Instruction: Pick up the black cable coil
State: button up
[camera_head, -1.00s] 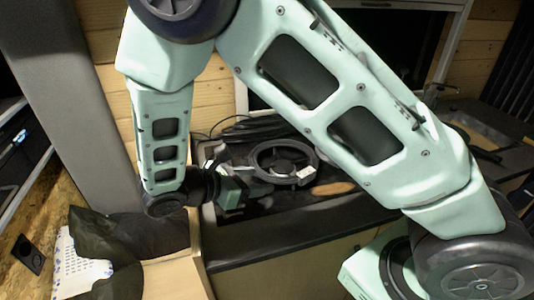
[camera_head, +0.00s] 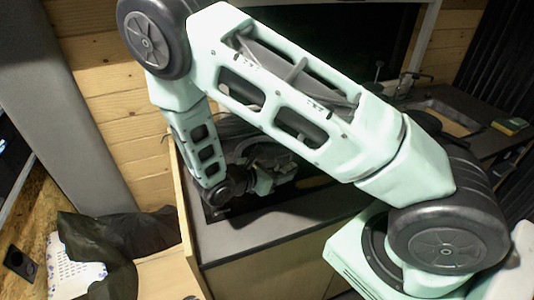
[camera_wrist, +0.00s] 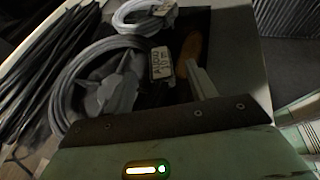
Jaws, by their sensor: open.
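Black cable strands (camera_wrist: 45,62) run in a loose bundle along the left of the wrist view; their ends are cut off. Dark loops of this cable show behind my arm in the head view (camera_head: 232,128). A separate grey ring-shaped coil (camera_wrist: 66,88) lies to the right of the strands. My gripper (camera_wrist: 160,80) is open, with a pale finger on the right and a grey shape over the grey coil on the left. In the head view my gripper (camera_head: 284,176) is low over the dark counter well, partly hidden by my arm.
A small labelled box (camera_wrist: 160,64) and a white cable coil (camera_wrist: 143,16) lie near my fingers. An orange-brown object (camera_wrist: 191,52) is beside them. The grey counter (camera_head: 240,238) has a bare front strip. Dark cloth (camera_head: 105,240) lies lower left.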

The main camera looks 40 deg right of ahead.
aim_at(289, 167)
jog(key=shift+p+x, duration=0.55)
jog(key=shift+x, duration=1.25)
jog(key=shift+r, duration=0.1)
grip_shut()
jog(key=shift+r, duration=0.15)
